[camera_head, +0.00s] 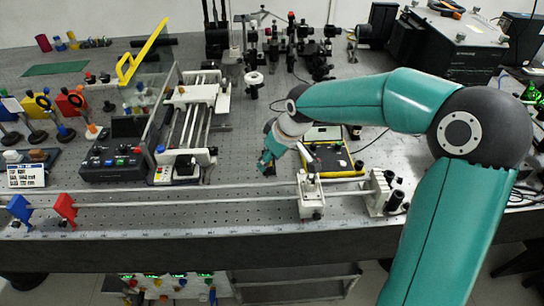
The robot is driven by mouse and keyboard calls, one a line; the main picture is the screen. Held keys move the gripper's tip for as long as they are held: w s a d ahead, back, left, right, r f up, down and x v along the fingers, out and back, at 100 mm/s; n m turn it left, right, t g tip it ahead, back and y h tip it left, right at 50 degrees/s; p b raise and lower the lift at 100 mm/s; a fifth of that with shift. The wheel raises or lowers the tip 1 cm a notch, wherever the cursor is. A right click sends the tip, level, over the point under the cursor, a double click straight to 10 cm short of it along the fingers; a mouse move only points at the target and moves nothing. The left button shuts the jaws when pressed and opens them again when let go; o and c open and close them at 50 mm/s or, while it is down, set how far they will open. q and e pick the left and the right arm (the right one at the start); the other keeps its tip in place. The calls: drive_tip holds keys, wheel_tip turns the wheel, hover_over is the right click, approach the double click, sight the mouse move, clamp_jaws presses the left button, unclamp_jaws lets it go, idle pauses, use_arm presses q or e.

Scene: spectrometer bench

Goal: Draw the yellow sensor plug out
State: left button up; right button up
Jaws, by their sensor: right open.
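My right arm comes in from the right, and my right gripper (266,164) hangs low over the perforated bench, left of a yellow-edged instrument (340,171). The gripper is open; its fingers are small and dark here, and nothing shows between them. The instrument has a dark face and a pale upper part, with a thin cable running off at its upper right. I cannot make out a yellow sensor plug; it may be hidden by the gripper and wrist or too small to tell. My left gripper is not in view.
A white post holder (310,195) on a long rail stands just in front of the instrument, with another mount (378,192) to its right. A stage with rods (190,125) stands left of the gripper. Optics mounts (290,45) crowd the back. Open bench shows around (245,135) the wrist.

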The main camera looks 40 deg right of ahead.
drive_tip(key=shift+f, duration=0.1)
clamp_jaws()
idle(0.3)
drive_tip(key=shift+w+r+p, duration=0.1)
drive_tip(key=shift+r+p, duration=1)
drive_tip(key=shift+r, duration=0.55)
